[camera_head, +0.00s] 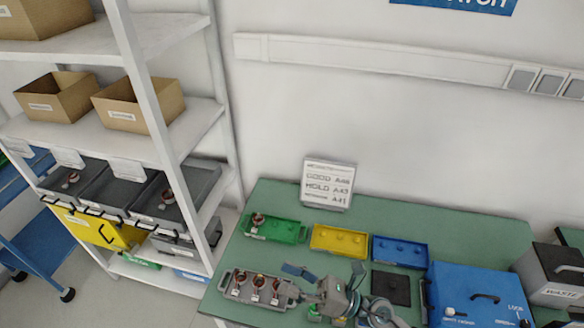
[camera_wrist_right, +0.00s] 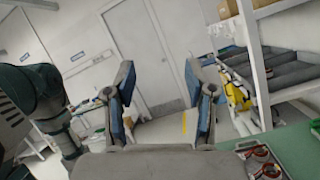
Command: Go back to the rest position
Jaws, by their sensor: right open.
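My right gripper (camera_head: 305,288) is over the front of the green table, just right of a grey tray (camera_head: 226,288). Its two blue-padded fingers are apart with nothing between them, as the right wrist view (camera_wrist_right: 164,98) also shows. Several copper-wound stators (camera_head: 258,283) sit in the grey tray. One more stator (camera_head: 258,220) is at the left end of the green tray (camera_head: 285,231). My left gripper is in neither view.
A yellow tray (camera_head: 339,239), a blue tray (camera_head: 400,251), a dark square plate (camera_head: 391,288), a blue box (camera_head: 470,290) and a waste bin (camera_head: 556,270) line the table. A sign (camera_head: 328,184) stands behind. A shelf rack (camera_head: 150,75) is at left.

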